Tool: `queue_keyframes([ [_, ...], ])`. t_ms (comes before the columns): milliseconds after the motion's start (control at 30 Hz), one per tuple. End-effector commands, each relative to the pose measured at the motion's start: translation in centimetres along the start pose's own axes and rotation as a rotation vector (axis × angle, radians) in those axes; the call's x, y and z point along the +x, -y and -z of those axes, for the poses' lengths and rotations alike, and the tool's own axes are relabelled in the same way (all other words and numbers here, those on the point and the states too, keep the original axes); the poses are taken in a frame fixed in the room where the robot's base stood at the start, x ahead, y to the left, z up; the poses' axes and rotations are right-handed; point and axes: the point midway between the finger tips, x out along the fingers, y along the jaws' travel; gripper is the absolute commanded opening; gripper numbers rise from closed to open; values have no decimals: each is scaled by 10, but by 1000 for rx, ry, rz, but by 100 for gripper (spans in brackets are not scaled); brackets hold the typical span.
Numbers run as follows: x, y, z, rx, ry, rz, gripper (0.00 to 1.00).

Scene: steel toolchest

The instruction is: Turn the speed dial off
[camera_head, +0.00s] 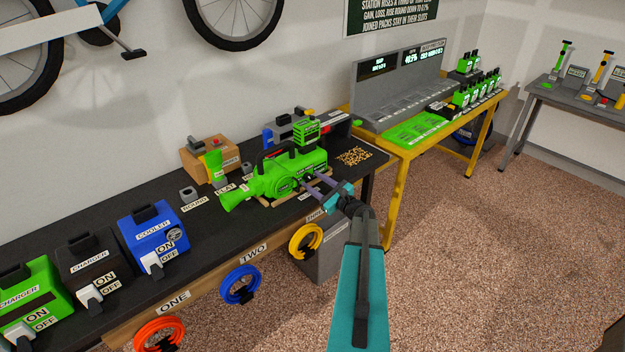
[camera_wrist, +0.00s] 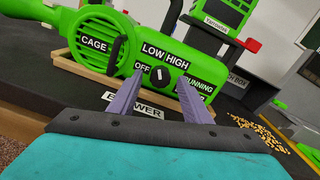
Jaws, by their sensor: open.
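The green blower (camera_head: 262,184) lies on a wooden stand on the dark bench; it fills the upper part of the wrist view (camera_wrist: 86,28). Its round black speed dial (camera_wrist: 159,76) has a white pointer mark that looks roughly upright. The labels OFF (camera_wrist: 143,84), LOW and HIGH (camera_wrist: 164,53) sit around the dial. My gripper (camera_wrist: 161,80) is open, its two purple fingers pointing at the blower, one on each side of the dial in the picture. In the head view my gripper (camera_head: 313,178) is at the blower's front side. I cannot tell whether the fingers touch it.
A BLOWER label (camera_wrist: 133,104) lies on the bench in front of the stand. A yellow-framed table (camera_head: 405,152) adjoins on the right. The floor in front is clear.

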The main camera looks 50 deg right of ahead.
Motion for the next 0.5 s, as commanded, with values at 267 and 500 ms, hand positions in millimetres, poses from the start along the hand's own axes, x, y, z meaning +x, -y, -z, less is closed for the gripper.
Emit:
queue_keyframes([
  [267,10,0,0,0,-1,1,44],
  [500,10,0,0,0,-1,1,43],
])
